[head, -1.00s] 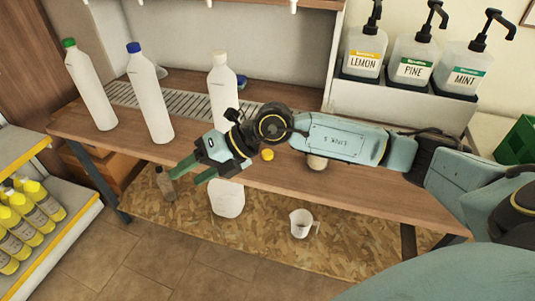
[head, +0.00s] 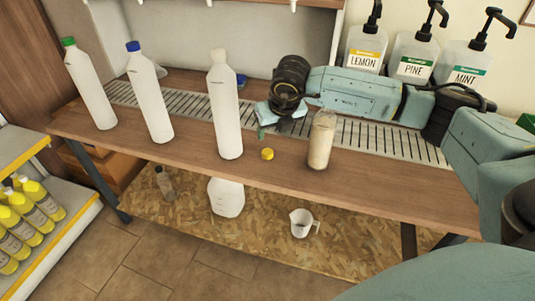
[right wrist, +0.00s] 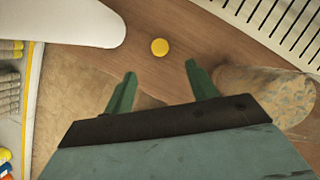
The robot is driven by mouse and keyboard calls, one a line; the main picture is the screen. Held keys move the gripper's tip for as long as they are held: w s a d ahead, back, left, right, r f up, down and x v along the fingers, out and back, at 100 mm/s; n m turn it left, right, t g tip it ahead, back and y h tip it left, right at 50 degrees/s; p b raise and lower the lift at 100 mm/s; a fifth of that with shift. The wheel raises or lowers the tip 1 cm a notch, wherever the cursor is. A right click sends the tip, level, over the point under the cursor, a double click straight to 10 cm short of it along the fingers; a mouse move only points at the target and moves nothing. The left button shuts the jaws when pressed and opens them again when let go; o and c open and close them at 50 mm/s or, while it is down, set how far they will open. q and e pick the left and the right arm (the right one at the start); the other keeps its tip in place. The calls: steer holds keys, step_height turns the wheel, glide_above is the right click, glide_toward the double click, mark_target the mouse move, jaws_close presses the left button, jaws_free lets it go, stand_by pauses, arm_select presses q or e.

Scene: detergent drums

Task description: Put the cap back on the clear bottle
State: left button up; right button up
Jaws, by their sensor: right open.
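The yellow cap (head: 267,154) lies on the wooden bench top, between a tall white bottle and the clear bottle. The clear bottle (head: 320,140) stands upright, holds a tan content and has no cap on its mouth. My right gripper (head: 262,131) points down behind the cap in the head view; its body partly hides the fingers. In the right wrist view its two green fingers (right wrist: 160,85) are open and empty, with the cap (right wrist: 159,47) showing beyond the gap between them, apart from both. The clear bottle (right wrist: 268,92) shows close to the right finger. My left gripper is not in view.
The tall white bottle (head: 224,110) stands left of the cap. Blue-capped (head: 150,100) and green-capped (head: 90,88) bottles stand farther left. A metal grate (head: 385,139) runs along the back. Pump dispensers (head: 413,60) stand behind my right arm. The bench front is clear.

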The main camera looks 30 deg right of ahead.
steer(key=b, duration=0.1)
glide_toward(268, 152)
steer(key=shift+w+d+f, duration=0.15)
steer(key=shift+w+f, duration=0.6)
steer(key=shift+f, duration=0.2)
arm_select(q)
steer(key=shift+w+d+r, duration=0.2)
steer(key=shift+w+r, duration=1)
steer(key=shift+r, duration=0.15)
arm_select(e)
steer(key=shift+w+f, duration=0.15)
steer(key=shift+f, duration=0.25)
steer(key=shift+w+f, duration=0.1)
steer(key=shift+f, duration=0.35)
steer(key=b+x, duration=0.1)
steer(key=x, duration=0.2)
steer(key=shift+f, duration=0.25)
steer(key=shift+w+f+b, duration=0.15)
steer(key=shift+f+b, duration=0.2)
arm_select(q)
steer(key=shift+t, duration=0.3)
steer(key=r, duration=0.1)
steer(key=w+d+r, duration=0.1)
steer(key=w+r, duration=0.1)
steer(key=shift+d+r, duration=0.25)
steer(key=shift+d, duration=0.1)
arm_select(e)
steer(key=c, duration=1.1)
